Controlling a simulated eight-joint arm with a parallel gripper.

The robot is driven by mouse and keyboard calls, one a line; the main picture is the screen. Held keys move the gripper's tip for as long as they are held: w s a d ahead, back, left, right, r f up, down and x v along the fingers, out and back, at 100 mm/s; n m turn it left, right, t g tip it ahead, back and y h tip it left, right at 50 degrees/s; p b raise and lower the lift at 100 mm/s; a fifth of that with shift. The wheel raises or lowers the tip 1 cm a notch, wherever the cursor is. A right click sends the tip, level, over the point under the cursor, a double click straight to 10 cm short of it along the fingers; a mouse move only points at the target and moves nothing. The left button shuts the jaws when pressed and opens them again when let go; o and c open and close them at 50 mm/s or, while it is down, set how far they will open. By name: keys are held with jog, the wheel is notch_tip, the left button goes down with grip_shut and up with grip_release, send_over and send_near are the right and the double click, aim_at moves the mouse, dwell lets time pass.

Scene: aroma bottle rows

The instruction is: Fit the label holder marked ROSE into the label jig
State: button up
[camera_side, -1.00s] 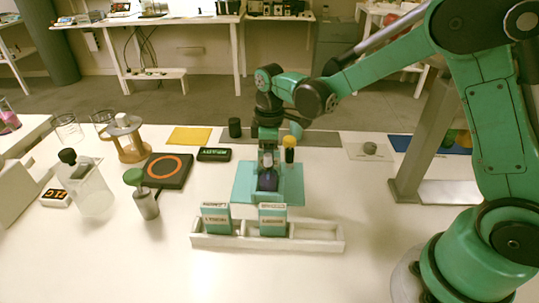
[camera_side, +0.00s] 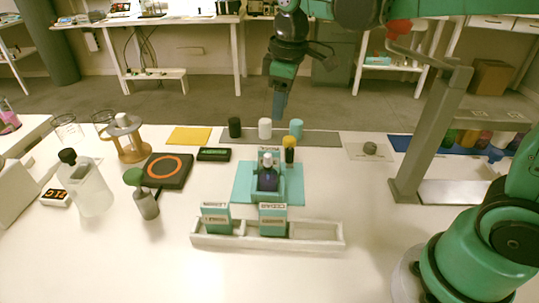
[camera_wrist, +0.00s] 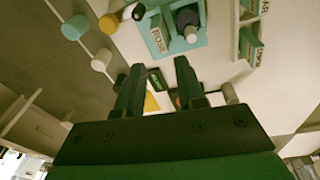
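The label holder marked ROSE (camera_wrist: 158,38) is at the teal jig, next to a dark purple bottle (camera_wrist: 187,20) with a pale cap. In the side view the holder (camera_side: 268,153) stands upright behind the bottle (camera_side: 267,177). The label jig (camera_side: 291,184) is a teal block on a teal mat (camera_side: 242,186). I cannot tell whether the holder is fully seated. My gripper (camera_side: 279,112) hangs high above and behind the jig, apart from everything. In the wrist view its two fingers (camera_wrist: 158,85) are spread with nothing between them.
A white rack (camera_side: 315,243) in front holds two teal label holders (camera_side: 215,217), (camera_side: 272,219); its right end is empty. A yellow-capped vial (camera_side: 289,153) stands beside the jig. Black, white and teal caps (camera_side: 265,128) stand behind. A round-marked pad (camera_side: 168,171) and bottles are left.

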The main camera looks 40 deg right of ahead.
jog(key=s+f+m+t, duration=0.3)
jog(key=s+m+t, duration=0.2)
jog(key=s+m, duration=0.2)
jog(key=shift+s+d+t, duration=0.3)
jog(key=shift+s+d, duration=0.15)
jog(key=shift+s, duration=0.4)
